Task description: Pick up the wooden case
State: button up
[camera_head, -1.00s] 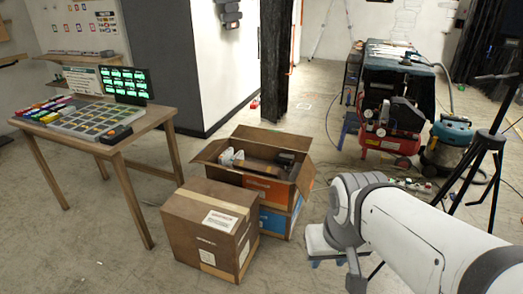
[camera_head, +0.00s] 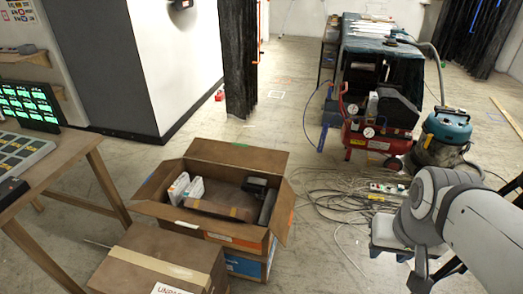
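An open cardboard box (camera_head: 163,212) stands on the floor near the middle, its flaps spread. Inside it lie a long brown wood-coloured item (camera_head: 222,209), white packs (camera_head: 185,188) and a dark device (camera_head: 257,186). The brown item may be the wooden case; I cannot tell for certain. My white arm (camera_head: 480,225) reaches in from the lower right, well to the right of the box. Its dark lower part runs down to the bottom edge, and my gripper's fingers do not show.
A closed carton (camera_head: 150,262) stands in front of the open box. A table (camera_head: 60,155) with a screen (camera_head: 28,104) is at left. Cables (camera_head: 340,190), a red compressor (camera_head: 378,140) and a vacuum cleaner (camera_head: 443,138) are at right.

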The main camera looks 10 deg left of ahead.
aim_at(241, 215)
jog(key=u, duration=0.45)
jog(key=i, duration=1.3)
jog(key=u, duration=1)
jog(key=k, duration=0.8)
jog(key=u, duration=0.15)
jog(key=i, duration=0.95)
jog(key=z, duration=0.15)
